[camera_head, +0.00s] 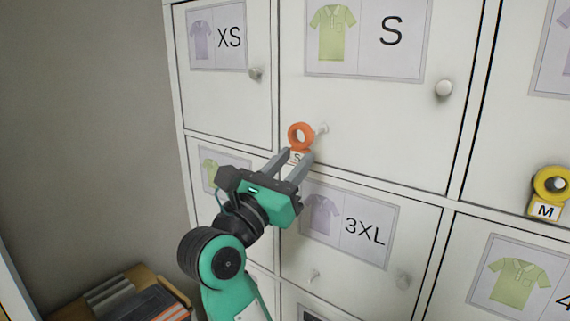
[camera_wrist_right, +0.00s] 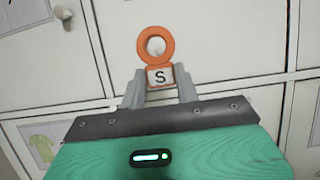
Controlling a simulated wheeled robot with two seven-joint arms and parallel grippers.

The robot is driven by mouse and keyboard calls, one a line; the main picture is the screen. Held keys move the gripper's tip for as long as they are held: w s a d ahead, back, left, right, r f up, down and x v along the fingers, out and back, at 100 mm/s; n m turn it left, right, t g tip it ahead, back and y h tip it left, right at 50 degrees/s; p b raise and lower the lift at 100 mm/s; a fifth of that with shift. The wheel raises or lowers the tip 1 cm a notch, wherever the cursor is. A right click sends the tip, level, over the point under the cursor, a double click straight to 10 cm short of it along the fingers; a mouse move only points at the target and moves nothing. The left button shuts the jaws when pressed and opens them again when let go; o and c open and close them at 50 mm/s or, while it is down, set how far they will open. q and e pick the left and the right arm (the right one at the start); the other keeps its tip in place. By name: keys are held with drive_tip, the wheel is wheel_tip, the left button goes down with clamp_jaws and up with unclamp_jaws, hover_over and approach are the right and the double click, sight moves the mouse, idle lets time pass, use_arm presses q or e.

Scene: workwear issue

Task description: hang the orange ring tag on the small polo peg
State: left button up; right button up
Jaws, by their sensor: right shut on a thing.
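The orange ring tag (camera_head: 300,136) has a white label marked S. My right gripper (camera_head: 297,160) is shut on the tag's label end, and the ring stands up beyond the fingertips. In the right wrist view the ring (camera_wrist_right: 141,45) is upright between the fingers (camera_wrist_right: 160,92). My left gripper is not in view.
A yellow ring tag (camera_head: 541,181) marked M hangs on a peg at the right. Round knobs stick out from the XS door (camera_head: 256,73) and the S door (camera_head: 444,88). The 3XL door (camera_head: 345,225) is below. A box (camera_head: 112,292) stands at lower left.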

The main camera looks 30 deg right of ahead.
drive_tip(key=shift+w+d+f, duration=0.15)
drive_tip(key=shift+w+d, duration=0.25)
drive_tip(key=shift+d, duration=0.55)
drive_tip(key=shift+w+d+f, duration=0.15)
drive_tip(key=shift+w+d, duration=0.2)
drive_tip(key=shift+d, duration=0.55)
drive_tip(key=shift+w+d+f, duration=0.15)
drive_tip(key=shift+w+d, duration=0.25)
drive_tip(key=shift+d, duration=0.55)
drive_tip(key=o, duration=1)
drive_tip(key=shift+o, duration=0.2)
